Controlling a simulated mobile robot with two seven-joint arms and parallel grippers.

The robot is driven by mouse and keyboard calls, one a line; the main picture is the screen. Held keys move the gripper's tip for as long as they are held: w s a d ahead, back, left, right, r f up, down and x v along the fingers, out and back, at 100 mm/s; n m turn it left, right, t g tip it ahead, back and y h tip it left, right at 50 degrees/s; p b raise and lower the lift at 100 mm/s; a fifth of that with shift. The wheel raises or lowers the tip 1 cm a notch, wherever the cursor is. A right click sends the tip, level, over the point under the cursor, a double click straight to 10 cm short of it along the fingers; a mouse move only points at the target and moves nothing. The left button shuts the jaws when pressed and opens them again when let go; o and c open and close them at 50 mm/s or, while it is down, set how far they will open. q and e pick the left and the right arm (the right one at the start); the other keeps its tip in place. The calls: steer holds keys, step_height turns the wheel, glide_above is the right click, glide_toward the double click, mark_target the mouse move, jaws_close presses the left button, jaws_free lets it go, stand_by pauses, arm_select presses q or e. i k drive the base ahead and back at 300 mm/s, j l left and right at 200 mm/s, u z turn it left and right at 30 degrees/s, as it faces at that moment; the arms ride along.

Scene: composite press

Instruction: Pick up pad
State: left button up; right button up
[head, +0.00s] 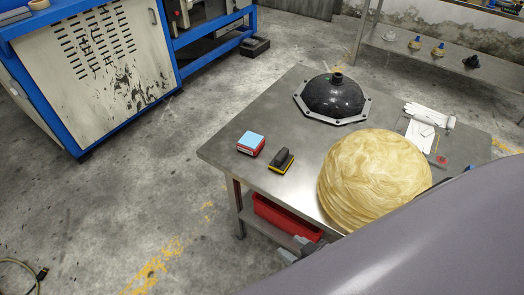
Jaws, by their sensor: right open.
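A small black hand pad (281,160) with a raised grip and a yellow underside lies on the metal table (228,152), near its left front edge. Beside it to the left is a red block with a light blue top (251,143), apart from it. My right gripper (296,250) shows only partly, low in the picture by the table's front side, below and apart from the black pad. It is open, and I see nothing between its fingers. My large grey arm link hides the lower right. My left gripper is not in view.
A stack of yellowish fibre domes (373,175) stands right of the pad. A black dome mould (333,98) is behind. A red bin (285,216) sits on the lower shelf. The floor left of the table is clear.

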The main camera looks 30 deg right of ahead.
mark_target(283, 160)
steer(key=i+j, duration=0.65)
steer(key=i+j+z, duration=0.1)
steer(key=z, duration=0.35)
steer(key=i+j+z, duration=0.1)
steer(key=j+z, duration=0.15)
steer(key=z, duration=1.5)
